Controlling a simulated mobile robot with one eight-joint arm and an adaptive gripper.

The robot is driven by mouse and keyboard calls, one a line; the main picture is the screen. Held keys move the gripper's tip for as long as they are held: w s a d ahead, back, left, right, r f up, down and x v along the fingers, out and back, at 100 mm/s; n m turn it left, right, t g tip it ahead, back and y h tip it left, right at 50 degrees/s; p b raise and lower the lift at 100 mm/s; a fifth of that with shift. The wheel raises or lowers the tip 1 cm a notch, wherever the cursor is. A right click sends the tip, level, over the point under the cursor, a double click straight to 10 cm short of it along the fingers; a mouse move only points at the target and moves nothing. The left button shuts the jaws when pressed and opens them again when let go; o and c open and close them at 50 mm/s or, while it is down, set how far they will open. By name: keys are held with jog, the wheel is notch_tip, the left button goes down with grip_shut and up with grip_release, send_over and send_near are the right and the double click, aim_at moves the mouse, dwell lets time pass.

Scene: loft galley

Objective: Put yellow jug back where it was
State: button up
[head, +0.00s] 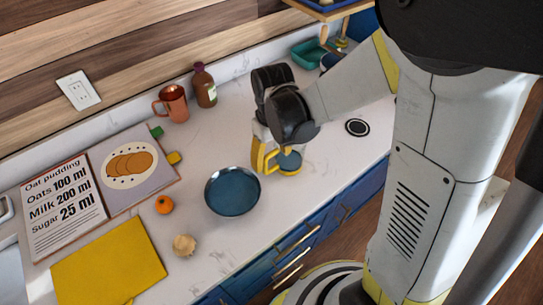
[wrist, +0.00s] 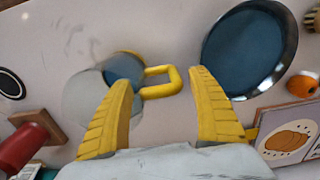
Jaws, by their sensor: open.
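The yellow jug (head: 290,163), clear-sided with a yellow rim and handle and something blue inside, stands on the white counter, right of the blue pan. It also shows in the wrist view (wrist: 90,98), left of centre, partly behind my left finger. Its yellow handle (wrist: 176,82) points right, into the gap between the fingers. My gripper (wrist: 160,80) is open, with one yellow finger on each side of the handle. In the head view my wrist hides part of the jug and gripper. I cannot tell whether a finger touches the jug.
The blue pan (head: 232,191) is close to the left of the jug. A copper mug (head: 172,103) and a brown bottle (head: 204,86) stand at the back. An orange (head: 164,205), recipe boards and a yellow mat (head: 108,269) lie left. A black disc (head: 357,127) is right.

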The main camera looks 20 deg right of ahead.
notch_tip(320, 180, up, 11)
jog(key=p, duration=0.3)
jog(key=shift+r, duration=0.1)
jog(key=s+d+r+m+t, duration=0.4)
jog(key=s+d+r+t, duration=0.2)
jog(key=s+r+t, duration=0.1)
jog(key=shift+s+r+m, duration=0.3)
jog(key=shift+s+r, duration=0.55)
jog(key=shift+s, duration=0.3)
jog(key=shift+d, duration=0.1)
notch_tip(320, 180, down, 11)
jog(key=b, duration=1)
jog(key=shift+r, duration=0.1)
